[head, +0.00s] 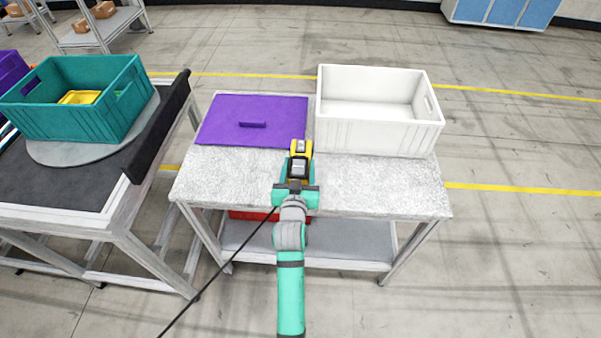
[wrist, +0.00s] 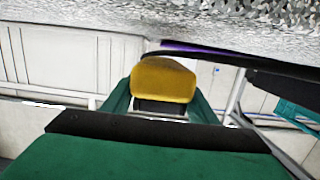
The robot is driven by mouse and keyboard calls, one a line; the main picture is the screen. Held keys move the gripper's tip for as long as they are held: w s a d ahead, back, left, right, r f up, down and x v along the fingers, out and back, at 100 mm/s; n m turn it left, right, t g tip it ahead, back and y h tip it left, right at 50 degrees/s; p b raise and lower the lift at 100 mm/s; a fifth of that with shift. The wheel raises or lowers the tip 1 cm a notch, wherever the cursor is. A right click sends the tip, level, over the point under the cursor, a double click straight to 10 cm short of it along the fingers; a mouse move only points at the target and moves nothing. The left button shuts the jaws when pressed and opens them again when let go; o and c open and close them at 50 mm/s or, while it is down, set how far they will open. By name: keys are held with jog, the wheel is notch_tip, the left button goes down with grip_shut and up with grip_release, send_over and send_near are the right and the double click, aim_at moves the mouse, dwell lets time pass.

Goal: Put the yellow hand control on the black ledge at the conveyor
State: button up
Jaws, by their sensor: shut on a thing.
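The yellow hand control (head: 301,148), with dark and grey parts on its face, is between the teal fingers of my gripper (head: 297,172). In the head view it shows over the grey speckled table; I cannot tell its exact height. In the wrist view the yellow end of the hand control (wrist: 163,80) sits between the green fingers (wrist: 160,103), which are shut on it. The black ledge (head: 158,125) runs along the right edge of the conveyor (head: 75,175), left of the table and apart from my gripper. Its visible top is empty.
A purple lid with a handle (head: 222,112) lies on the table (head: 385,185), left of a white crate (head: 378,138). A teal crate (head: 110,118) with something yellow inside stands on the conveyor's round plate (head: 60,153). A gap separates table and conveyor. A red thing (head: 245,215) is under the tabletop.

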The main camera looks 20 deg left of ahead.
jog(key=shift+w+d+f, duration=0.2)
jog(key=shift+w+f, duration=0.15)
jog(key=shift+f, duration=1.45)
jog(key=shift+f, duration=0.15)
jog(key=o, duration=1.3)
jog(key=shift+s, duration=0.2)
jog(key=v, duration=1.1)
jog(key=shift+s+d, duration=0.15)
jog(key=shift+s, duration=0.2)
